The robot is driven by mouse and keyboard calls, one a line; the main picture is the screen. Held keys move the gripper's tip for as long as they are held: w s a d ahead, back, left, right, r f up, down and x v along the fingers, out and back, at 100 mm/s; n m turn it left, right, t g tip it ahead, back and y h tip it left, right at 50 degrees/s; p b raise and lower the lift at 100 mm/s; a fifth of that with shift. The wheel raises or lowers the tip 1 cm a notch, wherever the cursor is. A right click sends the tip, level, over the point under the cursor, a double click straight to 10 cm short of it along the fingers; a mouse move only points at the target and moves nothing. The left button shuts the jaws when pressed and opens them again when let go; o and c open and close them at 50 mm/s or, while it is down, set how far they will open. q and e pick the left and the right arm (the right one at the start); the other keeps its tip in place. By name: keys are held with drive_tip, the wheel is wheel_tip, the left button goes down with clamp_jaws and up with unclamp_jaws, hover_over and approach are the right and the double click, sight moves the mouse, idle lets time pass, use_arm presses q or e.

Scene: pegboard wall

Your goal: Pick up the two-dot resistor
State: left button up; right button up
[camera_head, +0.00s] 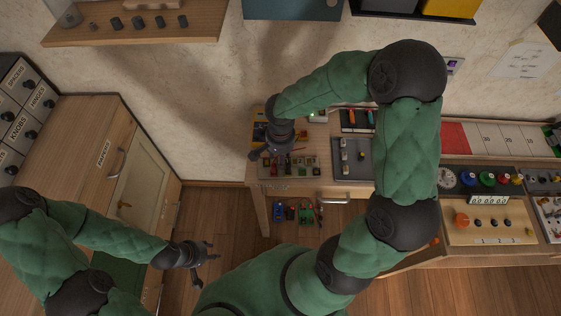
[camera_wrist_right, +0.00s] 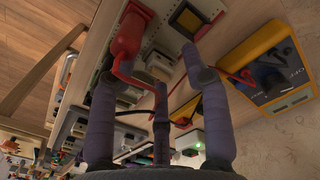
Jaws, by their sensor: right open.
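I cannot pick out the two-dot resistor for sure; the small parts are too small to tell apart. A compartmented tray of small components (camera_head: 303,168) sits on the workbench, and similar pale compartments (camera_wrist_right: 160,62) show in the right wrist view. My right gripper (camera_head: 268,152) is over the tray's left end. In the right wrist view, its dark fingers (camera_wrist_right: 158,72) are spread apart, with no part clearly held between them. A red piece (camera_wrist_right: 130,35) with a red lead shows near one fingertip. My left gripper (camera_head: 203,256) is open and empty, low at the left, away from the bench.
A yellow meter (camera_wrist_right: 275,68) is close beside my right gripper. A grey tray (camera_head: 352,172) lies right of the components. A wooden cabinet (camera_head: 85,160) stands left; a shelf (camera_head: 190,30) hangs above.

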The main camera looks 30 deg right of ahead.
drive_tip(key=c, duration=0.9)
